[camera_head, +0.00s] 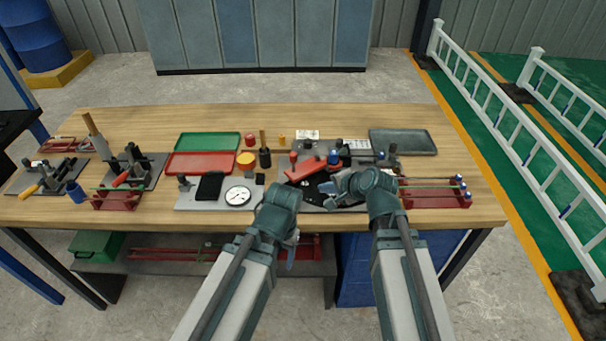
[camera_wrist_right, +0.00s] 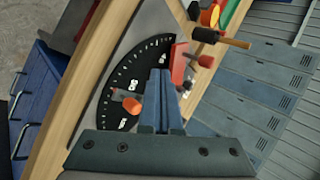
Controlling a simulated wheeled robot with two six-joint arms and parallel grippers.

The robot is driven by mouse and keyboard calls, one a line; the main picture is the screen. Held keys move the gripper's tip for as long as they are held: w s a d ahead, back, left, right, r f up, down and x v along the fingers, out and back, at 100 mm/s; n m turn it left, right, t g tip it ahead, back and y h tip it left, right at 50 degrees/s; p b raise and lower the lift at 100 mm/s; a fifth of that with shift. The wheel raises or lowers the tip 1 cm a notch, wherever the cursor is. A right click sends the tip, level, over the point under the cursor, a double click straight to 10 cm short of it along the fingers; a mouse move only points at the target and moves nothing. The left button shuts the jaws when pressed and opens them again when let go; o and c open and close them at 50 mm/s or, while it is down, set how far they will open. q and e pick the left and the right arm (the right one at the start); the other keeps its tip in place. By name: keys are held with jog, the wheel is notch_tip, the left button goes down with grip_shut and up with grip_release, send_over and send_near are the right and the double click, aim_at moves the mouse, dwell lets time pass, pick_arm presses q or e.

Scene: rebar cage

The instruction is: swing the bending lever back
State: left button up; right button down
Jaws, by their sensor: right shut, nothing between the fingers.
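The bending fixture stands at the middle front of the table, with a black, white-marked angle plate (camera_wrist_right: 125,85) that is partly hidden by my right arm in the head view. A red lever arm (camera_head: 305,168) lies across the fixture. It also shows in the wrist view (camera_wrist_right: 179,62), just beyond my fingers. An orange round-ended peg (camera_wrist_right: 132,104) stands over the plate left of the fingers. My right gripper (camera_head: 329,191) is over the fixture, its fingers (camera_wrist_right: 160,75) shut and empty. My left gripper (camera_head: 291,262) hangs at the table's front edge; its fingers are unclear.
A dial gauge (camera_head: 238,196) on a grey plate lies left of the fixture. A red rack (camera_head: 435,200) holding a rod is at right. Red (camera_head: 200,164) and green (camera_head: 208,142) trays and a grey tray (camera_head: 402,142) lie behind. Bare wood shows at the back.

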aim_at(289, 170)
jog(key=b+x, duration=0.7)
jog(key=x, duration=0.3)
jog(key=shift+d+f, duration=0.15)
jog(key=shift+w+a, duration=1)
jog(key=shift+w, duration=0.2)
jog(key=shift+w+a, duration=0.35)
jog(key=shift+w, duration=0.05)
jog(key=shift+w+a+m+t+h, duration=0.4)
jog(key=shift+w+a+m+h, duration=0.3)
jog(key=shift+w+a+m, duration=0.35)
jog(key=shift+m+h, duration=0.4)
jog(key=shift+m, duration=0.15)
jog(key=w, duration=0.1)
jog(key=w+a, duration=0.1)
jog(key=w, duration=0.1)
jog(key=w+a, duration=0.1)
jog(key=shift+w, duration=0.35)
jog(key=shift+w+a, duration=0.15)
jog(key=shift+w, duration=0.45)
jog(key=shift+w+a, duration=0.15)
jog(key=shift+w, duration=0.45)
